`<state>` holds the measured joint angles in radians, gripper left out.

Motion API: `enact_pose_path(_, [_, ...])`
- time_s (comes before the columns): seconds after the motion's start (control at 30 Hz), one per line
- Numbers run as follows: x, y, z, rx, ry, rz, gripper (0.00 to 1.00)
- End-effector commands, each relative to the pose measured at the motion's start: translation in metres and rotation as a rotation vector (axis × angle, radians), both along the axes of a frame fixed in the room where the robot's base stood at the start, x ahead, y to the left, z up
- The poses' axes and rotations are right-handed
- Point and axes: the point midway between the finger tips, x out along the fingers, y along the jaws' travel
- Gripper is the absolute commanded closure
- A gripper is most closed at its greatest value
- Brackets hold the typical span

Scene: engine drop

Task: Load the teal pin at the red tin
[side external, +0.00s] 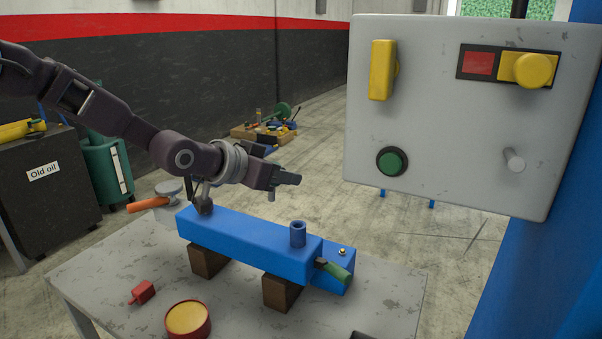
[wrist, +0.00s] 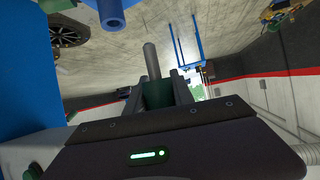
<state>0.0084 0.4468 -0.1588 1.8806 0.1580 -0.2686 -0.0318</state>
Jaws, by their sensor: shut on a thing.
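My gripper (side external: 285,180) is shut on a pin with a grey shaft, held in the air above the blue beam (side external: 245,240). In the wrist view, the pin's teal-green body (wrist: 157,94) sits between the fingers (wrist: 160,88) and its grey shaft sticks out past them. In the side view only the grey shaft (side external: 271,196) shows, pointing down below the fingers. The red tin (side external: 181,335), with a yellow top or filling, stands on the grey table's near edge, below and left of my gripper and apart from it.
A blue tube (side external: 298,234) stands upright on the beam, which rests on brown blocks (side external: 208,262). A small red part (side external: 142,292) lies left of the tin. A grey button panel (side external: 450,120) fills the right.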

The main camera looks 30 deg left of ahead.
Motion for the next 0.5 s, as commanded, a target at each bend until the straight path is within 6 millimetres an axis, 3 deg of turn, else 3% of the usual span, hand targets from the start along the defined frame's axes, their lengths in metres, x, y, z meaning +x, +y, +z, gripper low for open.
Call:
enact_pose_path(0.1, [-0.016, 0.044, -0.01, 0.028, 0.061, 0.066, 1.0])
enact_pose_path(0.3, [-0.048, 0.098, -0.024, 0.061, 0.152, 0.158, 1.0])
enact_pose_path(0.4, [-0.066, 0.117, -0.034, 0.079, 0.207, 0.188, 1.0])
enact_pose_path(0.5, [-0.085, 0.121, -0.054, 0.103, 0.272, 0.176, 1.0])
